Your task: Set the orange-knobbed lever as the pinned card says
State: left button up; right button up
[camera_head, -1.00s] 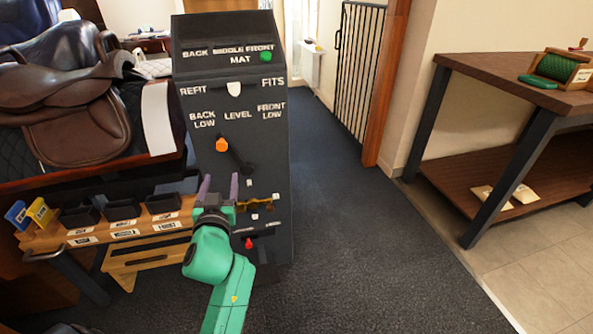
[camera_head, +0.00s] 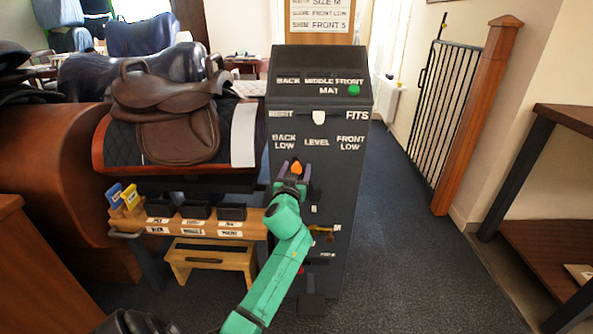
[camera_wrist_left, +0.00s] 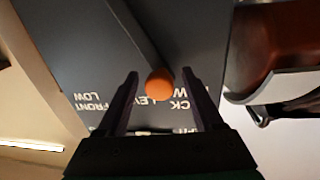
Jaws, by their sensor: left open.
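The lever's orange knob (camera_head: 296,168) is on the dark panel (camera_head: 350,205), below the labels BACK LOW, LEVEL and FRONT LOW, toward the BACK LOW side. My left gripper (camera_head: 294,172) is open with its fingers on either side of the knob. The left wrist view shows the knob (camera_wrist_left: 160,83) between the fingertips (camera_wrist_left: 161,75), with a gap on each side; the dark lever arm (camera_wrist_left: 135,35) runs away from it. The pinned card (camera_head: 320,16) at the top has lines that read SIZE M, FRONT LOW and what looks like SHIM FRONT S. My right gripper is not in view.
A saddle (camera_head: 175,115) and a wooden shelf with bins (camera_head: 255,226) stand to the left. The floor on the right is open.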

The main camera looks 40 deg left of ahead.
pick_arm(q)
grip_shut()
jog(key=shift+f, duration=0.1)
dwell(1.2)
